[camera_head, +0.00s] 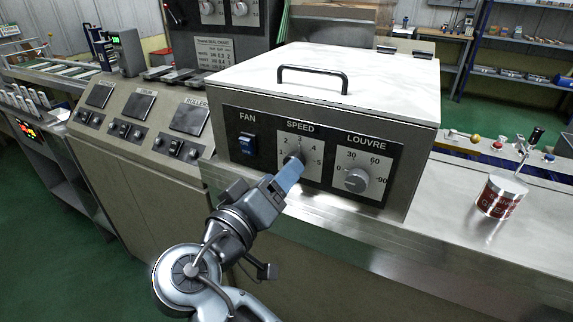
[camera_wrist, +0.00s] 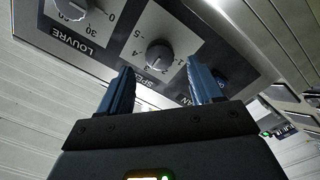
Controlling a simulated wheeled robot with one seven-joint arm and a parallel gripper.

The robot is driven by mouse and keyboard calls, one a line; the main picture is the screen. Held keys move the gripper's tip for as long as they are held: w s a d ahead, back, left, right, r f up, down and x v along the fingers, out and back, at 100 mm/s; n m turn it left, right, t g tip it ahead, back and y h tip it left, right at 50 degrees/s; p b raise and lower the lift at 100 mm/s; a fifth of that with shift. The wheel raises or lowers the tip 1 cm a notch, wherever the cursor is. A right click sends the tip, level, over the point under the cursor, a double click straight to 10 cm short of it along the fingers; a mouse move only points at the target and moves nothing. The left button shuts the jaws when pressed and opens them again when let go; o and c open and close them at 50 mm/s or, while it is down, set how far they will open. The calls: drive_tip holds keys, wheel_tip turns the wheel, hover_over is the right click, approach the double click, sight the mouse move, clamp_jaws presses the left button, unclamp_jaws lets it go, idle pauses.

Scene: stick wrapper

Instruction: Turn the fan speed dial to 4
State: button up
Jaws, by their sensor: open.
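The fan speed dial (camera_head: 293,160) is a round grey knob on a pale plate numbered from 1 to 5, under the word SPEED. In the head view my gripper (camera_head: 292,172) reaches up to it from below and partly covers it. In the wrist view, which is roughly upside down, the speed dial (camera_wrist: 158,54) shows beyond and between the two blue fingers of my gripper (camera_wrist: 160,66). The fingers are spread apart with nothing between their visible parts. I cannot tell for sure which number the dial points to, or whether a finger touches it.
The fan switch (camera_head: 247,144) is left of the dial and the louvre dial (camera_head: 356,180) is right of it, on the same box (camera_head: 397,172). A handle (camera_head: 312,72) tops its lid. A red and white can (camera_head: 501,196) stands on the counter at right.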

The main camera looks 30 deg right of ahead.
drive_tip(key=x, duration=0.3)
drive_tip(key=shift+f, duration=0.1)
drive_tip(key=c, duration=1.1)
